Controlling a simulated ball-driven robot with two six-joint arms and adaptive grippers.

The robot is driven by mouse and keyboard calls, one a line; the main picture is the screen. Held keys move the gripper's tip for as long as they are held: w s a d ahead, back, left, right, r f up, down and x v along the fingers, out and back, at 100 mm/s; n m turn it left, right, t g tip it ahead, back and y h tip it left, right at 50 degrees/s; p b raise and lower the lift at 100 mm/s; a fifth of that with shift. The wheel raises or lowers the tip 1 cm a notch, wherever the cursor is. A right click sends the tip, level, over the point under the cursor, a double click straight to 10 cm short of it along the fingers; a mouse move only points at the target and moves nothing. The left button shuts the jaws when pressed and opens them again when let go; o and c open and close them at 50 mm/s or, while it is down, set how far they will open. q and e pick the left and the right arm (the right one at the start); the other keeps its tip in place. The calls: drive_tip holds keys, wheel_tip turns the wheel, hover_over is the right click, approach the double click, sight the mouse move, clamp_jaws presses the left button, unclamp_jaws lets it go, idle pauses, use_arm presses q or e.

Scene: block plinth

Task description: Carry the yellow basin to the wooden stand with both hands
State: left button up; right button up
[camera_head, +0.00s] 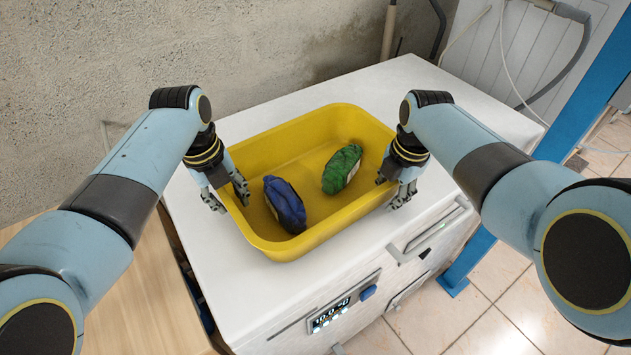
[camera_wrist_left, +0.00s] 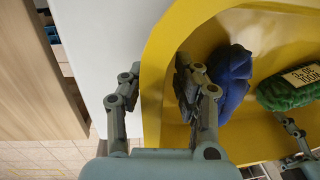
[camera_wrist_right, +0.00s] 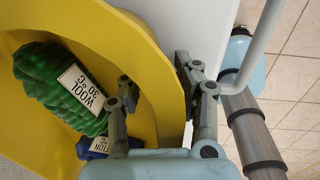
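The yellow basin (camera_head: 281,150) sits on the white top of an appliance in the head view. It holds a blue bundle (camera_head: 285,204) and a green bundle (camera_head: 342,169). My left gripper (camera_head: 231,203) is at the basin's left wall, one finger outside and one inside. Its fingers are apart, with gaps to the wall, in the left wrist view (camera_wrist_left: 155,105). My right gripper (camera_head: 389,192) straddles the right wall the same way, its fingers apart in the right wrist view (camera_wrist_right: 158,100). A light wooden surface (camera_head: 130,295), possibly the wooden stand, lies at the lower left.
The white appliance top (camera_head: 205,250) has free room around the basin. Its front carries a display (camera_head: 331,314) and a handle. A rough wall (camera_head: 110,60) stands behind. A blue post (camera_head: 575,110) rises at the right above a tiled floor (camera_head: 480,310).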

use_arm(q)
drive_tip(key=shift+c, duration=0.4)
use_arm(e)
drive_tip(key=shift+c, duration=0.4)
use_arm(q)
clamp_jaws()
use_arm(e)
clamp_jaws()
use_arm(q)
drive_tip(key=shift+r, duration=0.15)
use_arm(e)
drive_tip(key=shift+r, duration=0.15)
